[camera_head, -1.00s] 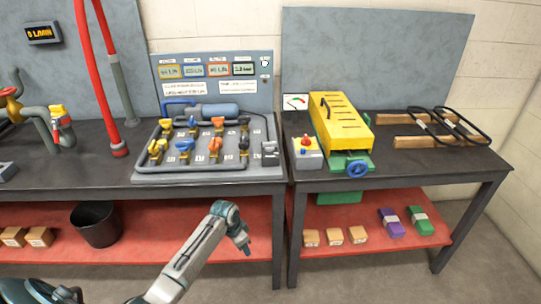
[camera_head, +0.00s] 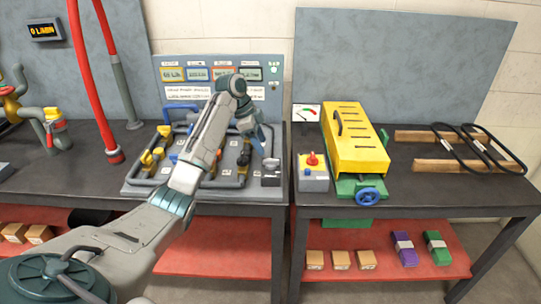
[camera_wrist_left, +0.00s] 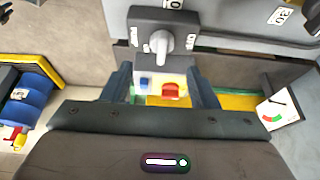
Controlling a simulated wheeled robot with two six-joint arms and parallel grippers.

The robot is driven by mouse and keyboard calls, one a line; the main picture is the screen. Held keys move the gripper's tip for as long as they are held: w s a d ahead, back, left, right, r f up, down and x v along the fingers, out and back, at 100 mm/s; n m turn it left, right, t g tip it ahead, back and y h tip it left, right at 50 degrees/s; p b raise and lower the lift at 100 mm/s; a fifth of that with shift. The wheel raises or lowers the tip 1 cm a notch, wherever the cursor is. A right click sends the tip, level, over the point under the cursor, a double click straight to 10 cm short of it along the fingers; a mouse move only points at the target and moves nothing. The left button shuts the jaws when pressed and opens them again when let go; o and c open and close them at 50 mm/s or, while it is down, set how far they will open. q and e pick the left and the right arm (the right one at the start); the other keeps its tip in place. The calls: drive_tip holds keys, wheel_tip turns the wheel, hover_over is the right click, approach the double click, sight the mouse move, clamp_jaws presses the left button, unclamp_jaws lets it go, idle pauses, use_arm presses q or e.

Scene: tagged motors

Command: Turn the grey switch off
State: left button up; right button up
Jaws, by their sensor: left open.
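The grey switch (camera_head: 270,171) stands at the right front corner of the valve board. The left wrist view shows it as a dark grey plate with a light grey rotary handle (camera_wrist_left: 160,43) and partly readable white labels on either side. My left gripper (camera_head: 258,141) is open and empty, above and close to the switch. In the left wrist view my left gripper (camera_wrist_left: 161,88) has its two fingers apart, with the switch beyond them near the top. I see no contact with the handle. My right gripper is not in view.
A control box (camera_head: 313,175) with a red knob stands right of the switch, beside a yellow machine (camera_head: 357,140) with a blue handwheel. My left arm covers part of the valve board (camera_head: 150,190). Several yellow, blue and orange valves lie close by. Red hoses hang at left.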

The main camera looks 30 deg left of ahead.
sight(270, 160)
use_arm(q)
drive_tip(key=x, duration=0.6)
drive_tip(key=shift+w+f+p, duration=0.2)
drive_tip(key=shift+w+p, duration=0.1)
drive_tip(key=shift+p, duration=0.1)
drive_tip(key=shift+d+f, duration=0.2)
drive_tip(key=shift+f, duration=0.35)
drive_tip(key=c, duration=1)
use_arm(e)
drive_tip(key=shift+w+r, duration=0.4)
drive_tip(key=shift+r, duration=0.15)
